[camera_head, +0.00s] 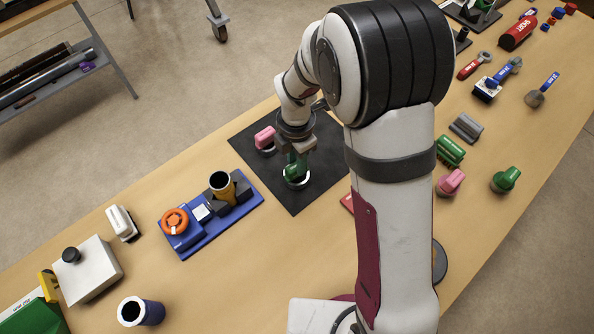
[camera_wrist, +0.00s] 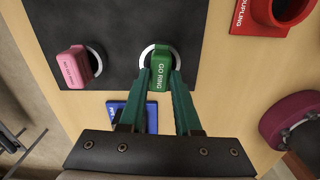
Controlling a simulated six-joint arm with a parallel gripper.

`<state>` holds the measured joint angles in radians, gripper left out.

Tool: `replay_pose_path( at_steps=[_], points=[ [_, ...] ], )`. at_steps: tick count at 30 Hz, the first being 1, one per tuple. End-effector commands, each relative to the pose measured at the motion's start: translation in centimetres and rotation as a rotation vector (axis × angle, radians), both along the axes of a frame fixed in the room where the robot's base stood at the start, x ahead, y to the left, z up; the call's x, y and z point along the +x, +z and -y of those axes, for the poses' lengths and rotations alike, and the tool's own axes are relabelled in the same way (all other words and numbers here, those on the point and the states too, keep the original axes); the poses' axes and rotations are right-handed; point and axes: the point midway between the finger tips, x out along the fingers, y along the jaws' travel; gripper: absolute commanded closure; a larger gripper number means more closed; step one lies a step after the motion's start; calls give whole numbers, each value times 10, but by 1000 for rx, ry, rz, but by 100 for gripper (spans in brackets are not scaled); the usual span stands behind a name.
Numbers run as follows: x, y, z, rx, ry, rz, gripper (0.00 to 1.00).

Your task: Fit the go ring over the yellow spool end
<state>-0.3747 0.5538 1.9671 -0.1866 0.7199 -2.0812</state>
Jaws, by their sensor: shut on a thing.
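The go ring (camera_wrist: 161,77) is a steel ring with a green handle labelled GO RING. In the head view the ring (camera_head: 297,181) is over the black mat, resting on it or just above; I cannot tell which. My gripper (camera_head: 298,152) is shut on the green handle, and in the wrist view its dark green fingers (camera_wrist: 161,88) grip both sides. The yellow spool (camera_head: 229,193) sits tilted in dark blocks on a blue fixture (camera_head: 190,243), its dark open end facing up. The spool is left of my gripper and apart from the ring.
A pink-handled ring (camera_head: 265,138) stands on the black mat (camera_head: 290,203), close to the go ring. An orange knob (camera_head: 175,221) is on the blue fixture. A white box (camera_head: 88,271) and dark blue cylinder (camera_head: 140,311) stand left. Several tools and gauges lie right of my arm.

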Motion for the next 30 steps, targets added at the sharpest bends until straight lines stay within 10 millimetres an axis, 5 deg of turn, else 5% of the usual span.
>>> replay_pose_path(
  at_steps=[11, 22, 30],
  points=[
    [1, 21, 0, 1, -1, 2, 100],
    [0, 70, 0, 1, 0, 2, 100],
    [0, 75, 0, 0, -1, -1, 100]
  ],
)
